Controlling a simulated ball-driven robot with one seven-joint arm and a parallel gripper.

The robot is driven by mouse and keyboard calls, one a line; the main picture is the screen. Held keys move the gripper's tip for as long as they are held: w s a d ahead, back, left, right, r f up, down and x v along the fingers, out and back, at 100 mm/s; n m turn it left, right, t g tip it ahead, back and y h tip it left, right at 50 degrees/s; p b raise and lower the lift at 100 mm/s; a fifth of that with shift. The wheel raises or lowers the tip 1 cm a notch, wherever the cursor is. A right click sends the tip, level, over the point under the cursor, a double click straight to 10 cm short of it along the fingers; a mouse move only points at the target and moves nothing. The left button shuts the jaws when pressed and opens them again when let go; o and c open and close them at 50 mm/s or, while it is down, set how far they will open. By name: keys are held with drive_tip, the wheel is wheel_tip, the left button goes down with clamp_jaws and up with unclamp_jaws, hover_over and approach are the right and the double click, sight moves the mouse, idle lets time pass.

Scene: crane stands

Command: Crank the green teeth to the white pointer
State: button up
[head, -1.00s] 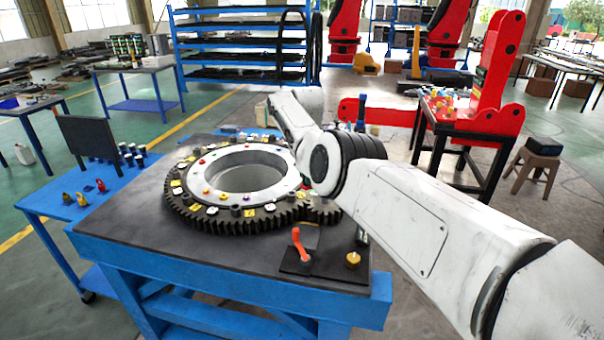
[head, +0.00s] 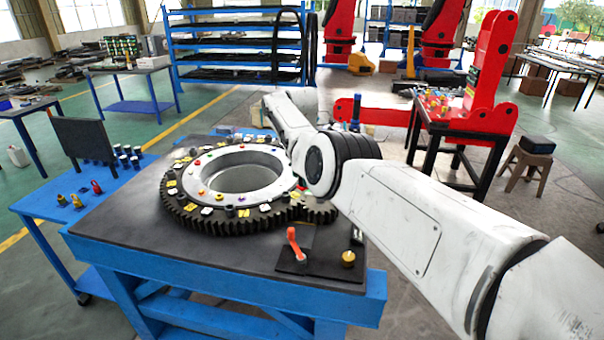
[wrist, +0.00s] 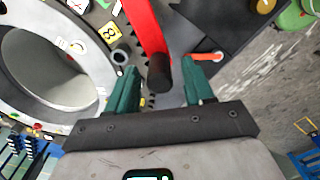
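A large dark toothed gear (head: 225,224) with a pale metal ring and coloured tags lies flat on the bench; part of it shows in the wrist view (wrist: 90,22). A red crank arm (wrist: 145,25) ends in a black handle (wrist: 160,73) in the wrist view. My gripper (wrist: 160,75) is open, its green fingers on either side of this handle with gaps visible. In the head view my arm hides the gripper and crank. I cannot make out green teeth or a white pointer.
An orange lever (head: 293,243) stands on a black plate near the bench's front right, beside a brass knob (head: 348,258). The orange lever also shows just beyond the right finger in the wrist view (wrist: 206,57). A blue side table (head: 40,205) holds small coloured items.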

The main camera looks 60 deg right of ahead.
drive_tip(key=shift+d+r, duration=0.1)
drive_tip(key=shift+r, duration=0.25)
wheel_tip(320, 180, up, 10)
drive_tip(key=b, duration=0.1)
drive_tip(key=shift+b, duration=0.35)
drive_tip(key=shift+c, duration=0.2)
